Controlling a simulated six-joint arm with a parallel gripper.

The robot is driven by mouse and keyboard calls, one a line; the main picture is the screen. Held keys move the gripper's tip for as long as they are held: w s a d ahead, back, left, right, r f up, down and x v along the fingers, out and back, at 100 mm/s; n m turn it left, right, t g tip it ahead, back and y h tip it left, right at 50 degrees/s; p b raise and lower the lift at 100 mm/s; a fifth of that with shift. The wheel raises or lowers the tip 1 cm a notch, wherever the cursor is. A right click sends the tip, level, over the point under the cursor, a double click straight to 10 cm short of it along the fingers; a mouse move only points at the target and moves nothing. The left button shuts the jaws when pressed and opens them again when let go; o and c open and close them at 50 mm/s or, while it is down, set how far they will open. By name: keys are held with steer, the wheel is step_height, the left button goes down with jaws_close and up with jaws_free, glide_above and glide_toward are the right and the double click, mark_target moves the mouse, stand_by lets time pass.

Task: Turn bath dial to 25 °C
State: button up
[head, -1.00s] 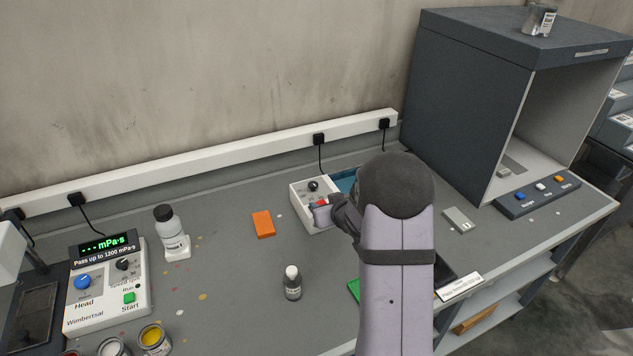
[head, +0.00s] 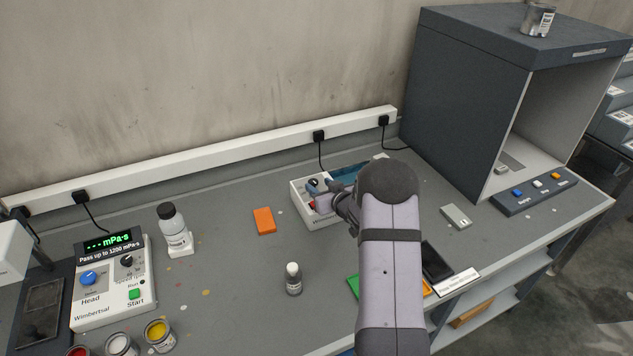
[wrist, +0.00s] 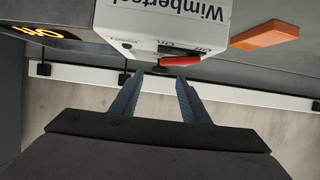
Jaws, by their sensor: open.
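The white bath unit (head: 297,203) stands at the back of the bench, with a blue basin (head: 347,173) behind my arm. Its dark dial (head: 313,183) shows just left of my gripper (head: 322,190). My gripper is over the unit's panel, its fingers apart and empty. In the wrist view the picture is upside down; my gripper (wrist: 162,78) points at the white unit (wrist: 150,22), with a red lever (wrist: 180,61) near the fingertips. A dark round part shows between the fingertips; contact is unclear. The dial's scale and setting are not readable. An orange-lit display (wrist: 42,31) is partly cut off.
An orange block (head: 264,221) lies left of the bath. The viscometer (head: 110,285) is at left, a grey booth (head: 455,100) at right.

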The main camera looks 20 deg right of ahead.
mark_target(314, 182)
steer(key=shift+p+x, duration=0.45)
steer(key=shift+x, duration=1.15)
steer(key=shift+c, duration=0.7)
steer(key=c, duration=0.8)
